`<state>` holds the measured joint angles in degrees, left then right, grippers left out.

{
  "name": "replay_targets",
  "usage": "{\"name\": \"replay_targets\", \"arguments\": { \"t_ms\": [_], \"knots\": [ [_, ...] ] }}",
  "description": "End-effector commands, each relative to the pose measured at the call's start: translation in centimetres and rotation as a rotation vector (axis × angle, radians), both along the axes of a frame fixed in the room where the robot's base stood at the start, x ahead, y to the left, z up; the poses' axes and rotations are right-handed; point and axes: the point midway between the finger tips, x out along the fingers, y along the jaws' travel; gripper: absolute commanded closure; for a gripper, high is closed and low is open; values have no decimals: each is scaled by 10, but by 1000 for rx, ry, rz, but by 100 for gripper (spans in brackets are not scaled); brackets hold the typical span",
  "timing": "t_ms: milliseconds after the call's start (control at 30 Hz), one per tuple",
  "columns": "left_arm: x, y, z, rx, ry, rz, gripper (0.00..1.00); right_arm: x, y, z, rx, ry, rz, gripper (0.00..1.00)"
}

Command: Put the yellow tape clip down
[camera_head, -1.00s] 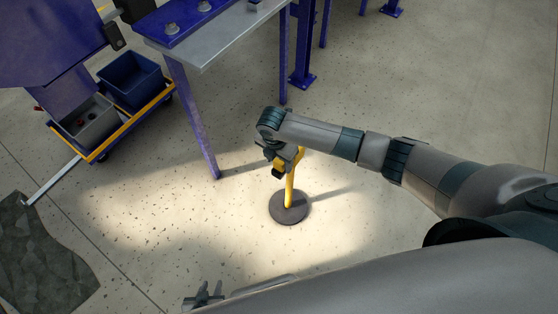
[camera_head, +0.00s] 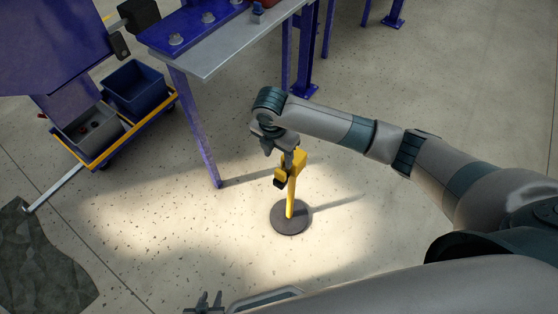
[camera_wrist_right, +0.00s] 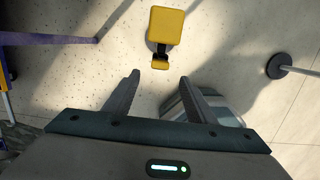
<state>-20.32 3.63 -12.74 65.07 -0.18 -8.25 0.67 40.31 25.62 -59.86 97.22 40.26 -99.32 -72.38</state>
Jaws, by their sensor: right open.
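A yellow post (camera_head: 291,196) stands upright on a round dark base (camera_head: 290,218) on the floor. The yellow tape clip (camera_head: 281,173), a small yellow piece with a black part, sits at the side of the post's top. In the right wrist view the clip (camera_wrist_right: 160,63) shows beside the post's square yellow head (camera_wrist_right: 165,24), just beyond the fingertips. My right gripper (camera_head: 286,152) is close above it, open and empty; it also shows in the wrist view (camera_wrist_right: 160,77). My left gripper (camera_head: 205,302) is at the bottom edge, far from the post; its jaws are unclear.
A blue-legged bench (camera_head: 225,58) stands behind the post. A trolley with a blue bin (camera_head: 138,90) and a grey bin (camera_head: 88,128) is at the left. A dark mat (camera_head: 40,262) lies at the lower left. The floor around the post is clear.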

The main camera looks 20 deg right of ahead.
Motion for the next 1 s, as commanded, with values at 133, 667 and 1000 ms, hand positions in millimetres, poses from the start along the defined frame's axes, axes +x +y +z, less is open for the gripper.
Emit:
{"name": "replay_targets", "arguments": {
  "t_ms": [133,667,1000],
  "knots": [
    [1,0,0,0,0,0,69,-1,1,7,0,0,0,49],
    [1,0,1,0,0,0,69,-1,1,8,0,0,0,49],
    [1,0,1,0,-1,0,69,-4,28,-2,97,-43,-58,49]
  ]
}}
